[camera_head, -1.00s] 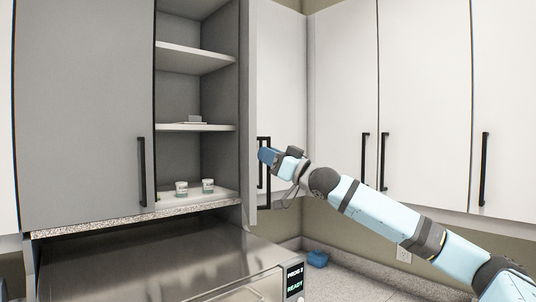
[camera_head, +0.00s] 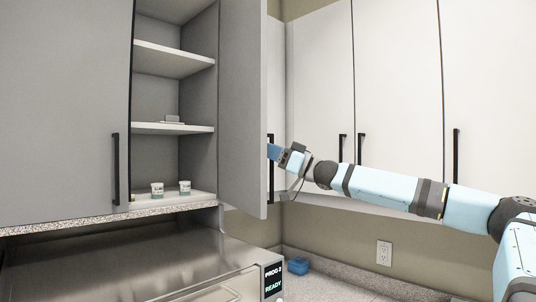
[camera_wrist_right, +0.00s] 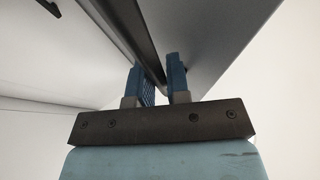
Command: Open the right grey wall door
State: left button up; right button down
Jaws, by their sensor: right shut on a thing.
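The right grey wall door (camera_head: 243,110) stands swung out from the cabinet, with its inner face toward the head camera and the shelves beside it exposed. Its black bar handle (camera_head: 271,182) shows just past the door's free edge, partly hidden by the door. My right gripper (camera_head: 272,152) is at this handle, on the door's outer side, its fingertips partly behind the edge. In the right wrist view, the two blue fingers (camera_wrist_right: 157,78) are shut on the handle (camera_wrist_right: 135,30), which runs between them. My left gripper is not in view.
The left grey door (camera_head: 60,110) is shut. Small cups (camera_head: 157,189) stand on the bottom shelf. A steel autoclave (camera_head: 130,265) sits below. White wall cabinets (camera_head: 400,90) are close behind my right arm. A blue object (camera_head: 298,266) lies on the counter.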

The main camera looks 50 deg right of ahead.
dwell(0.4)
jog(key=c, duration=1.4)
grip_release()
jog(key=shift+d, duration=0.1)
jog(key=shift+s+f, duration=0.1)
jog(key=shift+s, duration=0.05)
jog(key=b+v, duration=0.6)
jog(key=v, duration=0.7)
jog(key=shift+s+d, duration=0.2)
jog(key=shift+s, duration=0.1)
jog(key=shift+a+f, duration=0.1)
